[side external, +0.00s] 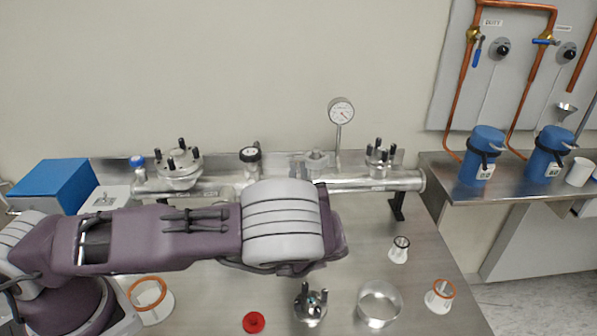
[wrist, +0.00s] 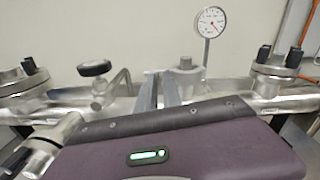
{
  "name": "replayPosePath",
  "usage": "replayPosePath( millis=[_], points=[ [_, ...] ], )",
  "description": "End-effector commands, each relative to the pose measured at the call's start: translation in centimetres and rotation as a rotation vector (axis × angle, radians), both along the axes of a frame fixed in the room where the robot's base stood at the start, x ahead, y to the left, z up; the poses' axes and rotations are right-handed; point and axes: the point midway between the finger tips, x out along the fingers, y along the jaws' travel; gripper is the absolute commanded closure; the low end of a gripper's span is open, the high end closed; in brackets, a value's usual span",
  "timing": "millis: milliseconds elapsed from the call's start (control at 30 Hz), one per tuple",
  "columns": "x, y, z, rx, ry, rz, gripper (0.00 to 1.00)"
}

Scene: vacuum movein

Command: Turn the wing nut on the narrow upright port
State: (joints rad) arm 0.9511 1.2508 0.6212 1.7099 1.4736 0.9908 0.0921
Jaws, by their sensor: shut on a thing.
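The narrow upright port (wrist: 186,72) stands on the steel manifold pipe, left of the dial gauge, in the wrist view. In the side view the port (side external: 317,159) shows behind my arm. My gripper (wrist: 160,76) has its two grey fingers close together at the near left side of the port's clamp. It is shut on the wing nut, which is mostly hidden between the fingertips. In the side view my arm covers most of the gripper.
The dial gauge (side external: 341,112) rises right of the port. A black-knobbed valve (side external: 250,155) stands left of it. Bolted flanges (side external: 180,166) sit on the pipe.

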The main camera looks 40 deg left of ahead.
Motion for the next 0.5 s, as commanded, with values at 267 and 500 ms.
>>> replayPosePath(
  millis=[267, 500],
  points=[
    [-0.07, 0.04, -0.08, -0.179, -0.176, 0.000, 1.00],
    [-0.13, 0.08, -0.14, -0.341, -0.338, 0.000, 1.00]
  ],
)
